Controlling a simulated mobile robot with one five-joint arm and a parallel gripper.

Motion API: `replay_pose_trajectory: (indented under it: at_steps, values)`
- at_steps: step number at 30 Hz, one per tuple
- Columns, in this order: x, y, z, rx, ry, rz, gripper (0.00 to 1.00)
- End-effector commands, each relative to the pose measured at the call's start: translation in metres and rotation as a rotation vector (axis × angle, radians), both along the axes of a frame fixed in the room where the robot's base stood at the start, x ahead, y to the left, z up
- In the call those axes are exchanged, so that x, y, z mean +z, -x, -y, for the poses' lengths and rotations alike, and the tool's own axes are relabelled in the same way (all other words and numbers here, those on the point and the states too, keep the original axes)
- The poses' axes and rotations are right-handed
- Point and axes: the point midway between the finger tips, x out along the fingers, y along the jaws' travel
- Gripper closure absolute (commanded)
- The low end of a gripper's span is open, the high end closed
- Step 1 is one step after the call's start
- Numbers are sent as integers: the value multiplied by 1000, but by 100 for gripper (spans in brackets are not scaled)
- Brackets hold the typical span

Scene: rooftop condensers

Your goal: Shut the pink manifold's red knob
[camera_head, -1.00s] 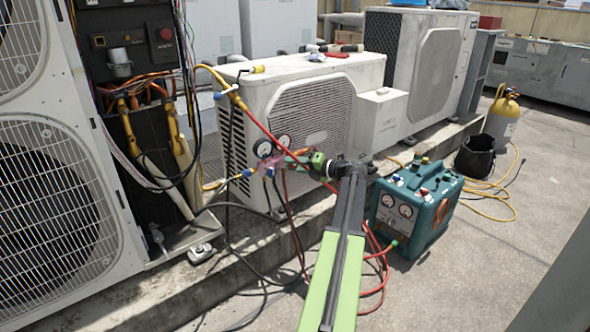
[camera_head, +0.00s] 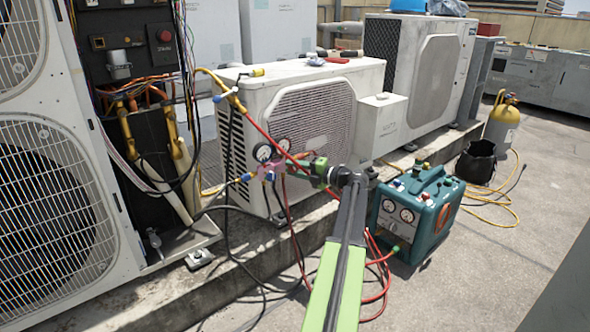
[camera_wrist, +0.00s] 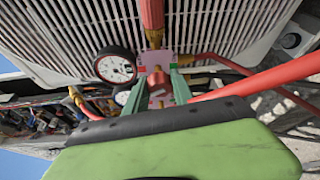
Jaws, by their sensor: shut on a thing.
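The pink manifold (camera_head: 271,170) hangs in front of the white condenser's grille, with two round gauges (camera_head: 263,152) above it and hoses running from it. In the wrist view its pink body (camera_wrist: 163,61) shows between my green fingers. The red knob (camera_wrist: 157,79) sits between the fingertips of my gripper (camera_wrist: 159,83), which is shut on it. In the head view my gripper (camera_head: 301,165) reaches the manifold from the right, and the red knob is hard to make out there. A gauge (camera_wrist: 116,66) shows left of the fingers in the wrist view.
A red hose (camera_head: 262,128) crosses just above the manifold, and others hang below. A teal recovery machine (camera_head: 417,212) stands right of my arm. A yellow cylinder (camera_head: 500,127) and black bucket (camera_head: 476,161) stand farther back. The open electrical panel is at left.

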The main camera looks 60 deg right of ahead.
Motion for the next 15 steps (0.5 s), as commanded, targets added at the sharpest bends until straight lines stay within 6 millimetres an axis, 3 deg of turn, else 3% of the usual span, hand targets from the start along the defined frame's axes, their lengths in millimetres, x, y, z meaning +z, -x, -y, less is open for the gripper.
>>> replay_pose_trajectory:
  at_steps: [2, 3, 7, 15]
  values:
    - [1, 2, 4, -11, 0, 3, 100]
    - [1, 2, 4, -12, 1, 3, 65]
    - [1, 1, 3, -8, 0, 2, 48]
    - [0, 1, 1, -4, 1, 1, 48]
